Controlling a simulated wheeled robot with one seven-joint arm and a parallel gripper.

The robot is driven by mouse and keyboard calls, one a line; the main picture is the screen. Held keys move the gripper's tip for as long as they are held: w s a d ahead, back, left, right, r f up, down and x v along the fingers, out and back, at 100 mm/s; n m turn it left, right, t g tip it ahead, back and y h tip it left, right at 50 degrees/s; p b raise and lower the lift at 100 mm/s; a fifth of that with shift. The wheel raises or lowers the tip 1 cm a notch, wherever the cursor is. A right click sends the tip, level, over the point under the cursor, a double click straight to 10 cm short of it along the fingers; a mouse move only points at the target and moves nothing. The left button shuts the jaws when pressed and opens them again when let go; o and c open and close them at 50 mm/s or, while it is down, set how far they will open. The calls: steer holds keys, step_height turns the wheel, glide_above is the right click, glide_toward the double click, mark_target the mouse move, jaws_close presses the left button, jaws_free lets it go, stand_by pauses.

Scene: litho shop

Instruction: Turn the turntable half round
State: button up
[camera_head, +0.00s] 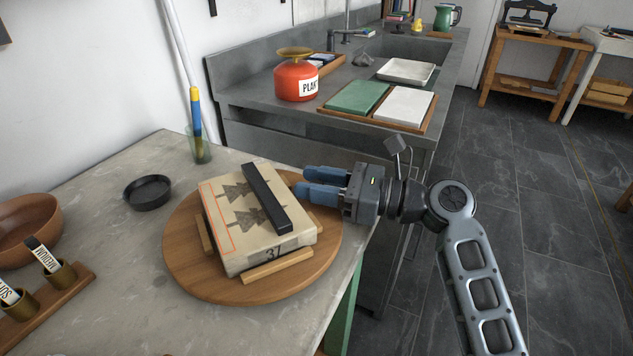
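The round wooden turntable (190,265) lies on the grey stone-topped table. A pale litho stone (222,205) marked 31 sits on it, held between wooden cleats (276,268). The stone bears dark tree drawings and an orange outline. A black bar (266,198) lies slantwise across its top. My gripper (300,182) comes in from the right, its blue fingers pointing left near the turntable's far right rim. Nothing is visibly held.
A black dish (148,193) and a glass with a blue-and-yellow-handled tool (196,128) stand behind the turntable. A brown bowl (27,231) and a labelled wooden rack (52,302) are at left. Beyond is a sink counter with a red can (296,82) and a tray (328,111).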

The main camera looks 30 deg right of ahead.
jaws_close()
steer(key=shift+w+r, duration=0.1)
steer(key=shift+w, duration=0.05)
stand_by(0.4)
